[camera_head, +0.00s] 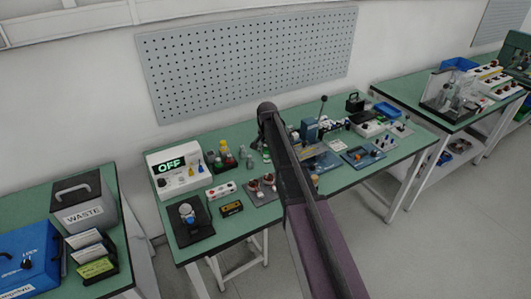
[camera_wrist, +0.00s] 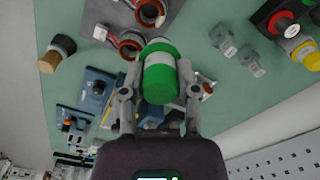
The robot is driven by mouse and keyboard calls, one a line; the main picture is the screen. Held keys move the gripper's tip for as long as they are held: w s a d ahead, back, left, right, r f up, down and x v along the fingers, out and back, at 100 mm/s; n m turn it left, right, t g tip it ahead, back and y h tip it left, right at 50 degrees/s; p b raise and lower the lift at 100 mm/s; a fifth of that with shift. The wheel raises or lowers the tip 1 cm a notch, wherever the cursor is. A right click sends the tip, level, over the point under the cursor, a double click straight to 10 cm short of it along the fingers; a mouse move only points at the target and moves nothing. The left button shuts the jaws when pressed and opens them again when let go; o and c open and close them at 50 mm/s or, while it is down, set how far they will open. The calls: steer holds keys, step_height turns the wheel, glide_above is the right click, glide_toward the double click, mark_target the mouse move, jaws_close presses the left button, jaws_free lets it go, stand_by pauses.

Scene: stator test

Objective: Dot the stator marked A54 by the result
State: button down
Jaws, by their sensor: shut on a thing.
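My gripper (camera_wrist: 160,66) is shut on a green cylinder (camera_wrist: 161,84) with a pale band, held between its two fingers in the wrist view. Beyond it, copper-wound stators (camera_wrist: 128,43) and (camera_wrist: 150,10) sit on a grey plate (camera_wrist: 182,10), with small white tags beside them. The tag writing is too small to read, so I cannot tell which stator is A54. In the head view the stators (camera_head: 268,181) sit on a dark plate left of my arm; my arm hides the gripper. The tester (camera_head: 172,173) reads OFF.
The green bench (camera_head: 230,233) is crowded: a black pad (camera_head: 203,231) with a small device, a yellow-black box (camera_head: 231,208), and a blue machine (camera_head: 309,130). A grey WASTE bin (camera_head: 84,204) and blue box (camera_head: 22,265) stand on the left bench. Grey cylinders (camera_wrist: 223,39) stand near the stators.

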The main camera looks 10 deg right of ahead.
mark_target(267, 162)
steer(key=shift+f, duration=0.15)
steer(key=shift+f+b, duration=2.25)
steer(key=shift+b, duration=0.15)
steer(key=shift+f+b, duration=0.65)
stand_by(0.6)
steer(key=shift+r, duration=0.1)
steer(key=shift+r+p, duration=2.95)
steer(key=shift+p, duration=0.1)
